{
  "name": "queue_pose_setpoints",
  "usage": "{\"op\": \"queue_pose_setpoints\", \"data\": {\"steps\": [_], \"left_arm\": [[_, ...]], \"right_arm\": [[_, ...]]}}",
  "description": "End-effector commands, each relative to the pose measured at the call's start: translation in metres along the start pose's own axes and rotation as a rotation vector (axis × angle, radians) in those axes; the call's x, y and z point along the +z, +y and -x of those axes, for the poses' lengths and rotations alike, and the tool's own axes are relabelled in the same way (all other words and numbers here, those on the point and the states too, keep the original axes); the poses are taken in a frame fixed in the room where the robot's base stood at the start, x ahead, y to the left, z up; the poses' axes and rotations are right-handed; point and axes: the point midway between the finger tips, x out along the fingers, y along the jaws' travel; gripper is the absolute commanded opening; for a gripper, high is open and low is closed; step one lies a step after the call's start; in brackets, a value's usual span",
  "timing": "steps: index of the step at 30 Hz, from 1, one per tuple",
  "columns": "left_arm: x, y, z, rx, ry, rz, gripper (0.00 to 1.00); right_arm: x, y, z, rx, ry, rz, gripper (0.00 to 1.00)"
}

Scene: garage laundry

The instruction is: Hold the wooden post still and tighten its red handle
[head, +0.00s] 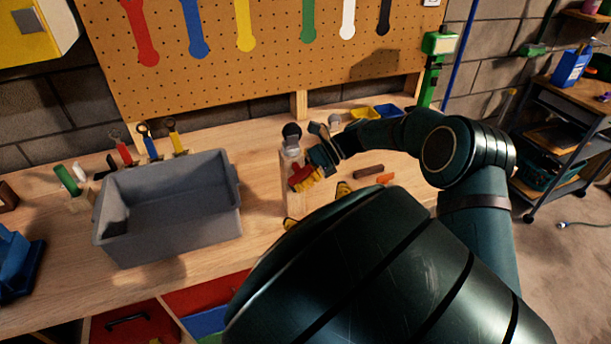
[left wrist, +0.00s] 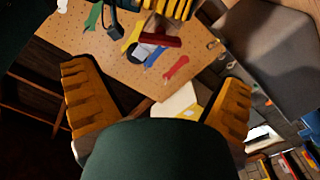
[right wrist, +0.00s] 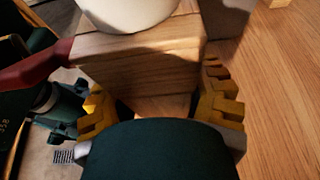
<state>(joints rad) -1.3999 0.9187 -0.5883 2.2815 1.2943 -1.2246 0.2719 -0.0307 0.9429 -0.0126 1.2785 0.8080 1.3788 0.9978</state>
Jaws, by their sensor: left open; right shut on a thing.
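The wooden post (head: 289,192) stands upright on the workbench, with a dark and pale cap on top. Its red handle (head: 299,175) sticks out below the cap, and also shows in the left wrist view (left wrist: 158,38). My right gripper (right wrist: 160,115) is shut on the post (right wrist: 145,65), a finger on each side; the white cap (right wrist: 130,12) is above and the red handle (right wrist: 35,70) is at left. My left gripper (head: 317,205) is open and empty in front of the post. In the left wrist view its fingers (left wrist: 160,105) are wide apart, with the handle beyond them.
A grey bin (head: 170,252) stands on the bench (head: 55,232) left of the post. A brown block (head: 368,170) and an orange piece lie right of it. Small yellow and blue trays are behind. A pegboard (head: 275,65) with colored tool shapes stands at the back.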

Motion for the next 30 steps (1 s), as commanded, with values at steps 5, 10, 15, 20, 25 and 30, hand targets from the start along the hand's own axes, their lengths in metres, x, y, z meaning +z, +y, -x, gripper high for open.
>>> {"op": "queue_pose_setpoints", "data": {"steps": [5, 10, 15, 20, 25, 30], "left_arm": [[0.000, 0.000, 0.023, 0.000, 0.000, 0.001, 0.96], [0.000, 0.000, 0.031, -0.001, 0.000, 0.001, 0.96], [0.000, 0.000, 0.031, -0.001, 0.001, 0.000, 0.96], [0.000, 0.000, 0.031, -0.001, 0.001, 0.000, 0.96], [0.000, 0.000, 0.031, -0.001, 0.001, 0.000, 0.96], [0.000, 0.000, 0.031, -0.001, 0.001, 0.000, 0.96]], "right_arm": [[0.000, 0.000, 0.000, 0.001, -0.001, 0.000, 0.07], [0.001, 0.000, 0.000, 0.001, -0.001, 0.000, 0.07], [0.001, 0.000, 0.000, 0.001, -0.001, 0.000, 0.07], [0.001, 0.000, 0.000, 0.000, -0.001, 0.000, 0.07], [0.001, 0.000, 0.000, 0.000, -0.001, 0.001, 0.86], [0.000, 0.000, 0.000, 0.000, -0.001, 0.000, 0.86]]}}
